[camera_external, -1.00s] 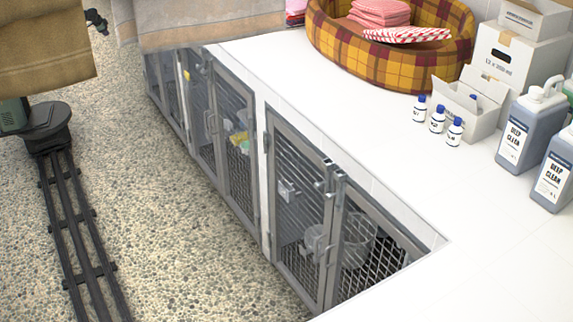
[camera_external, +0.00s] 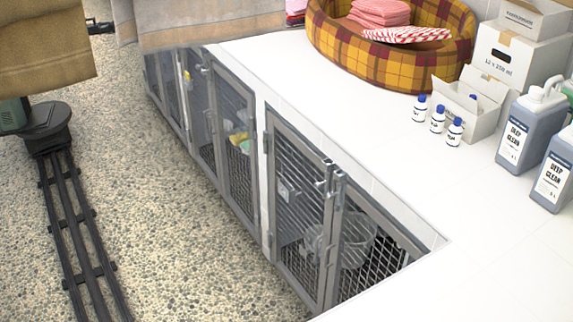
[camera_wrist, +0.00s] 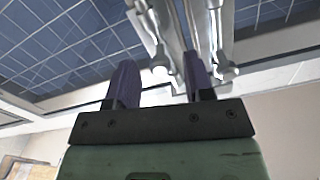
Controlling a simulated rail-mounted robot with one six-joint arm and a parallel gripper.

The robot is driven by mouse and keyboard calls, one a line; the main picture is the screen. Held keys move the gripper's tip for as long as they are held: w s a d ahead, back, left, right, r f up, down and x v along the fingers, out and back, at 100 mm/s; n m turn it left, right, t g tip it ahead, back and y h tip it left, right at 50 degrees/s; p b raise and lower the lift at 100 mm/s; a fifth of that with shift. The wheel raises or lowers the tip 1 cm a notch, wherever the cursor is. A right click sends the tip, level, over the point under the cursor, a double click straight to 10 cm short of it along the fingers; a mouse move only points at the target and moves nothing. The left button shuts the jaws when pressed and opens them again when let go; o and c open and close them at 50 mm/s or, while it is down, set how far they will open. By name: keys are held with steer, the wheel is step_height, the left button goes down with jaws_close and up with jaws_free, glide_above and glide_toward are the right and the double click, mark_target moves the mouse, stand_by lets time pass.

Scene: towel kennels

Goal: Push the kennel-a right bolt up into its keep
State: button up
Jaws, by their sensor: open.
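My gripper (camera_wrist: 160,72) is open in the wrist view, with two dark purple fingers spread apart. Two metal bolts with rounded ends show beyond it. The left bolt (camera_wrist: 150,28) appears between the fingers, and the right bolt (camera_wrist: 217,42) appears just right of the right finger. I cannot tell whether either finger touches metal, or which bolt is the kennel-a right one. In the external view, bolt hardware (camera_external: 329,180) shows at the top of the nearest kennel doors (camera_external: 300,215). My gripper cannot be made out there.
In the external view, hanging tan towels (camera_external: 210,22) cover part of the scene. The white counter (camera_external: 350,110) holds a plaid bed (camera_external: 390,62), bottles (camera_external: 438,120) and jugs (camera_external: 530,130). A dark rail (camera_external: 82,230) runs along the pebbled floor, which is otherwise clear beside the kennels.

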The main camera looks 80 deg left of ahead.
steer(key=x, duration=0.3)
steer(key=shift+w, duration=0.15)
jaws_close()
step_height(320, 180, up, 4)
steer(key=p, duration=0.4)
steer(key=shift+f, duration=0.3)
jaws_free()
